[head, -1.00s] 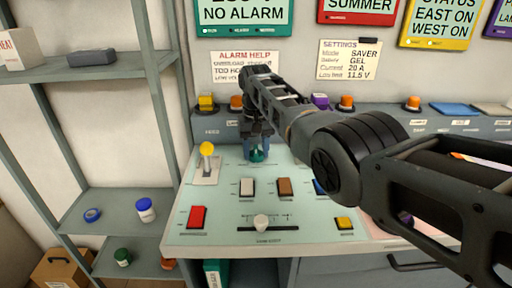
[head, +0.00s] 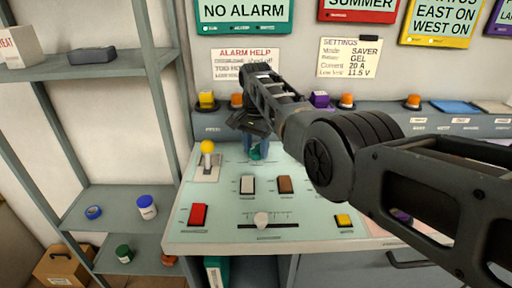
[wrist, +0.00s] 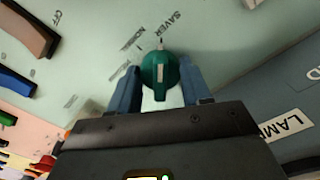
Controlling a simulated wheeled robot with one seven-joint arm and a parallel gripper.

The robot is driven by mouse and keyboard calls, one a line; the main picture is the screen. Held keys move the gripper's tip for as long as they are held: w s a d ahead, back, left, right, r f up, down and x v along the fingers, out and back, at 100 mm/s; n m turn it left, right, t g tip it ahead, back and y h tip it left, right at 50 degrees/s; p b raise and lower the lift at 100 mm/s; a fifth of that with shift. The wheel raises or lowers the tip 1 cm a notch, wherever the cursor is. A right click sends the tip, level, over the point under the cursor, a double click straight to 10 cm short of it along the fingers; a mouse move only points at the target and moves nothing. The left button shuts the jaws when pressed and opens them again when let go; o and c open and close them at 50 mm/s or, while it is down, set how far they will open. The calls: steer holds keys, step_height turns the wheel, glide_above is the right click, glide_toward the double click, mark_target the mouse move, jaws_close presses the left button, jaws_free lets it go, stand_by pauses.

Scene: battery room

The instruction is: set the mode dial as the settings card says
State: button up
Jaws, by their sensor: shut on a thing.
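The settings card (head: 350,58) on the back wall reads Mode SAVER, with lines for battery, current and low limit below. The mode dial (wrist: 159,72) is a round green knob with a white pointer line on the pale green panel. In the wrist view my gripper (wrist: 158,82) has its blue fingers on either side of the dial, shut on it. The pointer line aims up, at the mark by the printed SAVER label (wrist: 172,28); NORMAL is printed to its left. In the head view my gripper (head: 257,149) hides most of the dial.
A yellow-knobbed lever (head: 207,148) stands left of the dial. White (head: 247,185) and brown (head: 284,184) rocker switches, a red switch (head: 198,214), a slider (head: 261,219) and a yellow button (head: 343,220) lie nearer. A ledge with coloured buttons runs behind.

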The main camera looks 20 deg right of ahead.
mark_target(256, 146)
steer(key=shift+r+m, duration=0.1)
steer(key=shift+m, duration=0.2)
steer(key=o, duration=1.1)
steer(key=shift+c, duration=0.2)
step_height(256, 146, up, 8)
steer(key=shift+f, duration=0.15)
